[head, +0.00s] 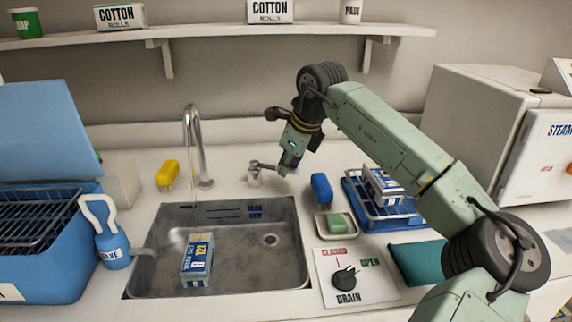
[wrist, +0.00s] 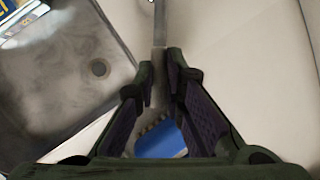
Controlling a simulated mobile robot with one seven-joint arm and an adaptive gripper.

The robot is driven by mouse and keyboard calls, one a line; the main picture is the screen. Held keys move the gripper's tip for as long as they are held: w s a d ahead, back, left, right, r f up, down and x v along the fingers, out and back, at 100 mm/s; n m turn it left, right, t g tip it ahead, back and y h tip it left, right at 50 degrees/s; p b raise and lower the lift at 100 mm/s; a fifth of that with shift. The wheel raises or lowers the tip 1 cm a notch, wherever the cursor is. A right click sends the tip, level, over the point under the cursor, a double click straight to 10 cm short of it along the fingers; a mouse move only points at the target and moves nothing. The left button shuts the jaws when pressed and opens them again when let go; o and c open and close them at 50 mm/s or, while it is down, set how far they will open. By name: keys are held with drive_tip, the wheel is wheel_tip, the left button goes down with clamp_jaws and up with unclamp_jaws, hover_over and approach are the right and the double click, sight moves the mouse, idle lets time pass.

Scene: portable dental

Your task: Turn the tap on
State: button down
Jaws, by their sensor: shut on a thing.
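The tap has a curved chrome spout (head: 195,145) behind the sink and a separate metal lever (head: 262,165) on a short base to its right. My gripper (head: 285,170) is at the lever's right end. In the wrist view the lever (wrist: 159,25) runs as a grey bar between the fingertips, and my gripper (wrist: 160,75) is closed on it. A faint pale streak shows below the spout; I cannot clearly tell whether it is water.
The sink (head: 240,285) holds a blue and white labelled pack (head: 197,258). A yellow brush (head: 167,175) stands left of the spout.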

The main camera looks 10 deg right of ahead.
drive_tip(key=shift+r, duration=0.1)
drive_tip(key=c, duration=1.7)
unclamp_jaws()
drive_tip(key=shift+o, duration=0.2)
drive_tip(key=v, duration=1.2)
drive_tip(key=shift+d, duration=0.1)
